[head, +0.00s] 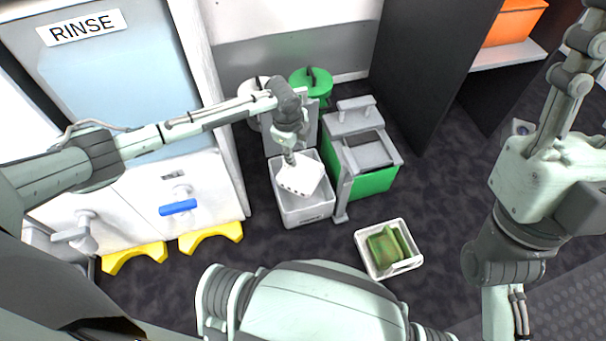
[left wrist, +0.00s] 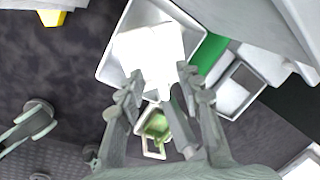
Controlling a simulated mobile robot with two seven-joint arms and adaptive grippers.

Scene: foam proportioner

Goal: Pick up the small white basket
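The small white basket (head: 300,177) has a row of small holes along one edge. It sits tilted in the mouth of a light grey bin (head: 305,214) on the floor. In the left wrist view the basket (left wrist: 148,50) looks bright white, with a narrow end toward my fingers. My left gripper (head: 289,158) points down right above the basket. In the wrist view its two fingers (left wrist: 161,75) stand apart on either side of that narrow end, and I cannot tell whether they touch it. My right arm stands at the right; I cannot make out its gripper.
A green-and-grey box (head: 372,182) stands right of the bin. Another white basket (head: 374,269) with green contents sits on the floor in front. A white cabinet with a blue handle (head: 178,207) is left, and a dark partition (head: 430,70) is behind right.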

